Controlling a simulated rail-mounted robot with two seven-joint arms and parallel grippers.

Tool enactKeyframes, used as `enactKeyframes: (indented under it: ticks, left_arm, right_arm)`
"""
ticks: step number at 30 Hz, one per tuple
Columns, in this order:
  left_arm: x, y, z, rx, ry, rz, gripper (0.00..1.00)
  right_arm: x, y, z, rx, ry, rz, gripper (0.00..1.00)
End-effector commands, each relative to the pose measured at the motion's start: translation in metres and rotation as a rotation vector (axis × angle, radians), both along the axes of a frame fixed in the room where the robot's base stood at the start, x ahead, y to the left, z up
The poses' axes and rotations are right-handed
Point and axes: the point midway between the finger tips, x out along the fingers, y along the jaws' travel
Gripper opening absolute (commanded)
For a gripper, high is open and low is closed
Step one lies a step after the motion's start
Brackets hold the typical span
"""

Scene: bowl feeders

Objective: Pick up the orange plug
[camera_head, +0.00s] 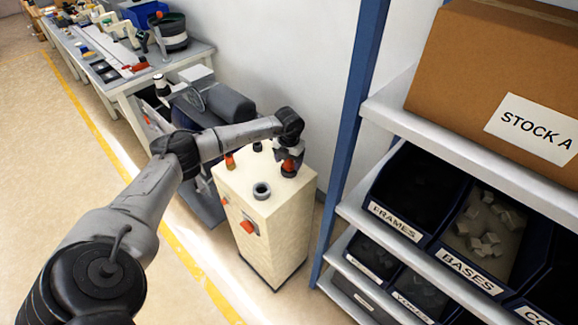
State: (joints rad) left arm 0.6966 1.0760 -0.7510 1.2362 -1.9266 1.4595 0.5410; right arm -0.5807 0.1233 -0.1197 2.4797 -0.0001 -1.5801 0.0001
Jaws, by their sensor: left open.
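A small orange plug (288,167) stands on top of a cream cabinet (235,188), towards its back right corner. My left gripper (289,158) points down right over this plug, with its jaws open. The fingers partly hide the plug, and I cannot tell whether they touch it. A second orange piece (230,161) stands at the left edge of the cabinet top, partly behind my left arm. My right gripper is not in view.
A dark ring-shaped socket (262,190) sits at the front of the cabinet top. A blue post (353,110) and a shelf with bins and a "STOCK A" box (480,80) stand to the right. A cluttered workbench (190,52) is at the upper left.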

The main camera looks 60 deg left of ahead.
Motion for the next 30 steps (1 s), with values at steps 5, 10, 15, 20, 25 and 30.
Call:
enactKeyframes:
  ticks: [5, 10, 15, 20, 25, 30]
  left_arm:
    - [0.0, 0.0004, -0.0021, 0.001, -0.001, 0.0, 0.67]
    - [0.0, 0.0002, -0.0019, 0.001, -0.001, 0.0, 0.56]
    - [0.0, 0.0001, -0.0019, 0.001, -0.001, 0.0, 0.4]
    - [0.0, 0.0001, -0.0019, 0.001, -0.001, 0.0, 0.25]
    - [0.0001, 0.0002, -0.0017, 0.001, -0.001, 0.0, 0.15]
    - [0.0001, 0.0002, -0.0012, 0.001, -0.001, 0.0, 0.14]
  right_arm:
    - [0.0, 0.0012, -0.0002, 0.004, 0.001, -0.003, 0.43]
    - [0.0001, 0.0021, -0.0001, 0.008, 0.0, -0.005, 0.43]
    - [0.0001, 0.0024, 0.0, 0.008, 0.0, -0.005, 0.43]
    - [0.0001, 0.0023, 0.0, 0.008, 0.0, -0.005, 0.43]
    - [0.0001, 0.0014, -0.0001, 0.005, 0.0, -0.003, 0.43]
    - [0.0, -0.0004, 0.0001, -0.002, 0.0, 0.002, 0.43]
